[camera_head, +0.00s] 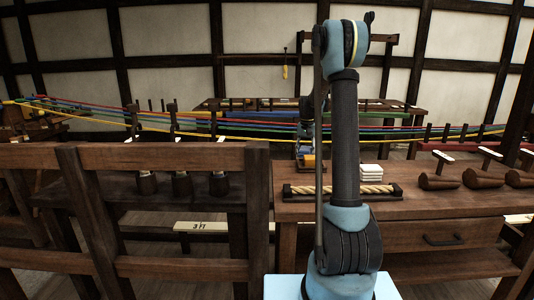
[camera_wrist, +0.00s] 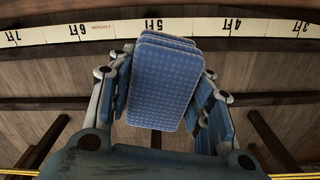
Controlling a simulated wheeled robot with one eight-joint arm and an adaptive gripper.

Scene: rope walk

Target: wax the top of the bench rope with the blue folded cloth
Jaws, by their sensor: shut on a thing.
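The blue folded cloth (camera_wrist: 165,75) fills the middle of the wrist view, with a dotted weave and stacked layers at its top edge. My gripper (camera_wrist: 163,100) is shut on it, with fingers on its left and right sides. In the head view, my arm partly hides the gripper, and the cloth cannot be made out clearly. The bench rope (camera_head: 376,188) is a pale twisted length lying across a dark holder on the wooden bench (camera_head: 440,205). My arm hides part of its middle. No rope on the bench shows in the wrist view, so the cloth appears apart from it.
A white folded stack (camera_head: 371,171) lies behind the rope. Several dark wooden tools (camera_head: 438,181) lie at the bench's right. A wooden rail (camera_head: 170,158) stands at the left front. Coloured strands (camera_head: 255,124) stretch across behind. A foot-marked strip (camera_wrist: 190,27) crosses the wrist view.

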